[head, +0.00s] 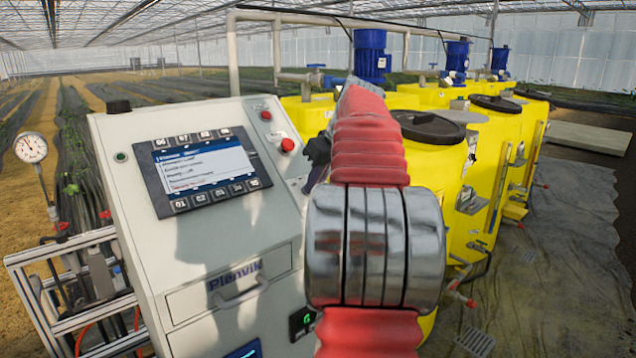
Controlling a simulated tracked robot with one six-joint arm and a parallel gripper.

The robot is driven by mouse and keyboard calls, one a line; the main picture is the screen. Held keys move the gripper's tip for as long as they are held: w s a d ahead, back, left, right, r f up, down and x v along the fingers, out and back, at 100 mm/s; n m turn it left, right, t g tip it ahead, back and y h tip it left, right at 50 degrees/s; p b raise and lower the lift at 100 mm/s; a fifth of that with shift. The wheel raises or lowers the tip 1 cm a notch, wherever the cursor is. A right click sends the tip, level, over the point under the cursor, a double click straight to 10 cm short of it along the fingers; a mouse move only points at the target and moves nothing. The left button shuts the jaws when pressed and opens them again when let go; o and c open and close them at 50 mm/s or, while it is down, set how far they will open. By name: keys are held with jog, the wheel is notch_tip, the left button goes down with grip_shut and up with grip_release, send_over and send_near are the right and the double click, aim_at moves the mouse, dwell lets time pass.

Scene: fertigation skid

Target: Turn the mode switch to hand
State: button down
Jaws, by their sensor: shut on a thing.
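The grey control cabinet (225,235) stands at the left of centre with a sloped front panel and a lit display (205,167). My gripper (317,160) shows only as dark parts at the right edge of this panel, left of my red arm. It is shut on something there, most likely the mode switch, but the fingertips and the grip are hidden. The mode switch itself cannot be made out; my arm and gripper cover that side of the panel. Its position cannot be read.
A red button (287,145) sits close left of my gripper. A drawer with a handle (240,293) is below. Yellow tanks (480,150) with blue motors (370,55) stand behind and right. A pressure gauge (31,148) and metal frame (75,280) are left.

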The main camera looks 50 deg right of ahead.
jog(key=shift+w+r, duration=0.15)
jog(key=c, duration=1.9)
grip_release()
jog(key=v, duration=1.3)
jog(key=shift+s+r, duration=0.15)
jog(key=shift+s, duration=0.1)
